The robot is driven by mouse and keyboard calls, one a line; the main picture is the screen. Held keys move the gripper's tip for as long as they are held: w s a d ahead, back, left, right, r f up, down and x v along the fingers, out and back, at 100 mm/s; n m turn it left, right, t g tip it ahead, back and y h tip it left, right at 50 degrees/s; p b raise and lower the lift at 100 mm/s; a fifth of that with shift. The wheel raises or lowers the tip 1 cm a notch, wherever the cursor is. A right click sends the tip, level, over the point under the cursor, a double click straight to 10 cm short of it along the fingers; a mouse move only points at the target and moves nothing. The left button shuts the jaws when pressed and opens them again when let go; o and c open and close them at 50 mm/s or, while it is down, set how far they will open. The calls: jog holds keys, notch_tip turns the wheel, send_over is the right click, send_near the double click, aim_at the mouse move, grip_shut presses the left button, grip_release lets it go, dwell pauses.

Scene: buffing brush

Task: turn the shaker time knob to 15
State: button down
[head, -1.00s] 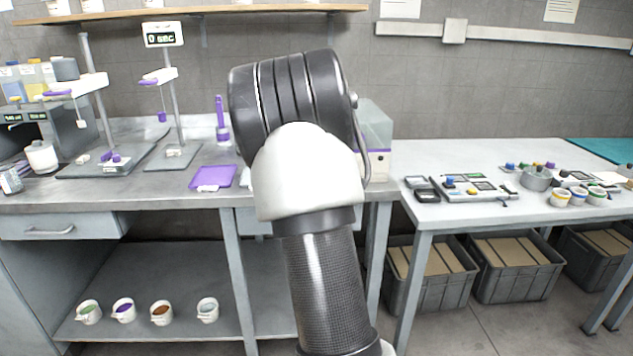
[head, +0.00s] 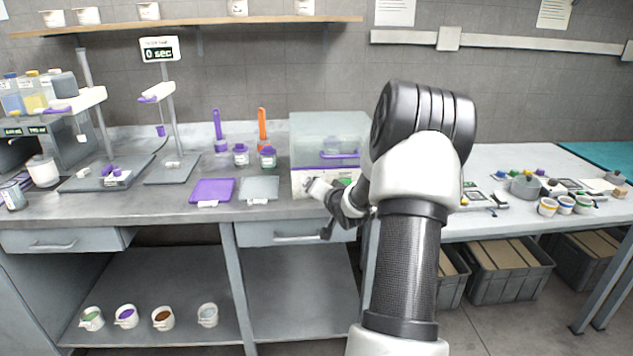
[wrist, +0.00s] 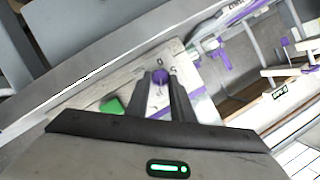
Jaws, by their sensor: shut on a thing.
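The shaker (head: 328,135), a pale box with a clear lid and a purple handle, stands on the bench. My gripper (head: 309,184) is at the left part of its front panel. In the wrist view, the purple time knob (wrist: 160,76) sits between the tips of my two dark fingers (wrist: 162,88), and my gripper is shut on it. A green button (wrist: 112,106) shows beside the fingers on the same panel. My gripper hides the knob in the head view. The knob's pointer and scale are too small to read.
A purple mat (head: 212,190) and a grey mat (head: 260,188) lie left of the shaker. Small jars (head: 240,155) and upright brushes (head: 262,125) stand behind them. A stand display (head: 159,49) reads 0 sec. A second table (head: 500,160) is at right.

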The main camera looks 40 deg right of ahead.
jog(key=shift+m+p, duration=0.4)
jog(key=shift+f, duration=0.1)
jog(key=c, duration=1.8)
grip_release()
jog(key=shift+s, duration=0.4)
jog(key=p+v, duration=0.2)
jog(key=v, duration=1.4)
jog(key=shift+s, duration=0.35)
